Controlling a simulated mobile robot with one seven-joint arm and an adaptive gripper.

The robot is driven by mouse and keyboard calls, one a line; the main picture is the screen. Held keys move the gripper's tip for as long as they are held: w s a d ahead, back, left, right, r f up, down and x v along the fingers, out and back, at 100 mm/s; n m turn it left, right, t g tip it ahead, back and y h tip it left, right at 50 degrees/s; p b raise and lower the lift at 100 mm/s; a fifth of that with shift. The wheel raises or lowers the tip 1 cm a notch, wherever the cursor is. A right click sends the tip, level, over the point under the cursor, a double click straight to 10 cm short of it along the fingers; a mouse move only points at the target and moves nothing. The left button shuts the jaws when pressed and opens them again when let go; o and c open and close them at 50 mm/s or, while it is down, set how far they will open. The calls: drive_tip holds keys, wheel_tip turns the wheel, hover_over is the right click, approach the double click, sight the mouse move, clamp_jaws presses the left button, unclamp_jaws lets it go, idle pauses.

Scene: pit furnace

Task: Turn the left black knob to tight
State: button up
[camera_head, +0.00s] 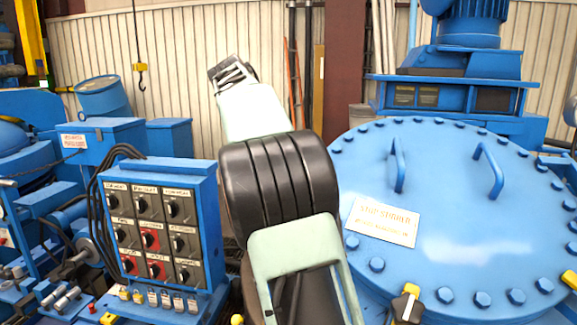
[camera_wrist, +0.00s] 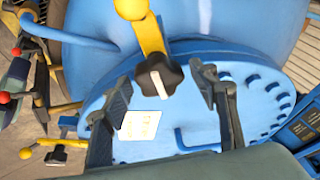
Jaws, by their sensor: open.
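In the wrist view, a black star-shaped knob (camera_wrist: 158,75) with a pale centre sits on a yellow arm (camera_wrist: 150,36) with a yellow ball end. My gripper (camera_wrist: 161,80) is open, with one finger on either side of this knob in the picture; I cannot tell whether they touch it. A second dark knob (camera_wrist: 57,156) with a yellow handle is at the lower left. In the head view, a black knob with a yellow part (camera_head: 407,305) shows at the bottom edge. My gripper's fingers are not clearly visible there. I cannot tell which knob is the left one.
A blue round lid (camera_head: 470,215) with edge bolts, two raised handles and a sign (camera_head: 382,222) fills the right. A blue control panel (camera_head: 165,225) with several rotary switches stands left. Blue machinery (camera_head: 450,90) rises behind the lid.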

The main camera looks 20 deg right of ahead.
drive_tip(key=v, duration=1.1)
drive_tip(key=shift+a+r, duration=0.2)
drive_tip(key=shift+r, duration=0.1)
idle(0.4)
